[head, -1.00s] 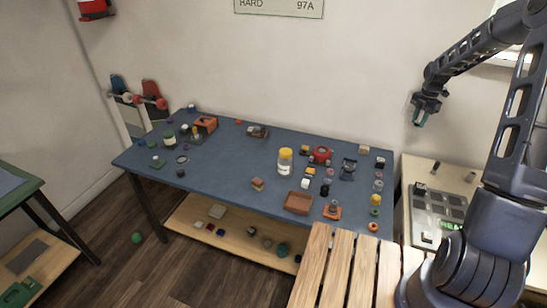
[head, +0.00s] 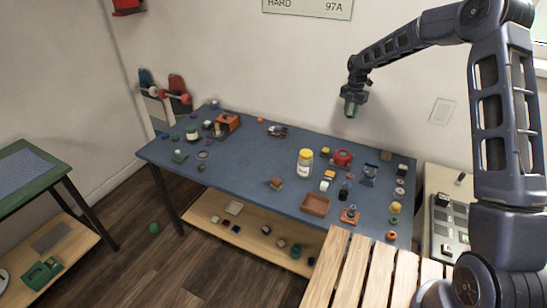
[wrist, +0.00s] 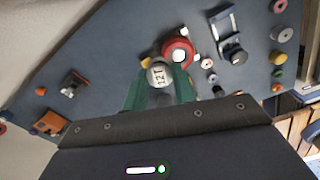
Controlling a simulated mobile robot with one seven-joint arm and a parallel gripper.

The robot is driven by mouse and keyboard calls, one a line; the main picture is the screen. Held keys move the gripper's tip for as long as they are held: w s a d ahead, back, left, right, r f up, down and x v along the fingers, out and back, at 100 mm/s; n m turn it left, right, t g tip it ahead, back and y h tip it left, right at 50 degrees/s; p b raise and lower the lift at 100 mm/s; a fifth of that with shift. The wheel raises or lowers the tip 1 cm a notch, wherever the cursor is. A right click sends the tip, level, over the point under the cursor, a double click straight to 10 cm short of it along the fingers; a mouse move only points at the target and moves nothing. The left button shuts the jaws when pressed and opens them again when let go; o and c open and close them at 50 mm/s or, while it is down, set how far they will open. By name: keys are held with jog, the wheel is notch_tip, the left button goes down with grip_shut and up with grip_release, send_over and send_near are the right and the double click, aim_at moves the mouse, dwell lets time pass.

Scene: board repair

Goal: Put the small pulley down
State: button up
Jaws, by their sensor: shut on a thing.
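The small pulley (wrist: 158,74), a pale grey disc marked 12T, shows between the green fingertips in the wrist view. My gripper (wrist: 159,88) is shut on it. In the head view my gripper (head: 351,108) is high in the air, in front of the wall and over the back of the blue table (head: 245,165). The pulley cannot be made out there. In the wrist view the pulley and fingers cover part of the table behind them.
A jar with a yellow lid (head: 305,163) and a red round object (head: 343,158) stand on the table. A brown tray (head: 315,205) lies near its front edge. Several small parts line the right end. The table's middle left is mostly clear.

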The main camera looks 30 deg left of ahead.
jog(key=s+a+n, duration=0.1)
jog(key=s+a, duration=0.4)
jog(key=a, duration=0.3)
jog(key=s+a+n, duration=0.1)
jog(key=s+a, duration=0.3)
jog(key=a, duration=0.4)
jog(key=n, duration=0.2)
send_over(273, 162)
notch_tip(273, 162, down, 20)
jog(key=shift+w+d+f, duration=0.1)
jog(key=shift+w+f, duration=0.05)
jog(key=shift+f, duration=0.1)
jog(key=shift+f, duration=0.1)
jog(key=o, duration=1)
jog(key=shift+c, duration=0.2)
notch_tip(273, 162, up, 12)
jog(key=shift+r, duration=0.2)
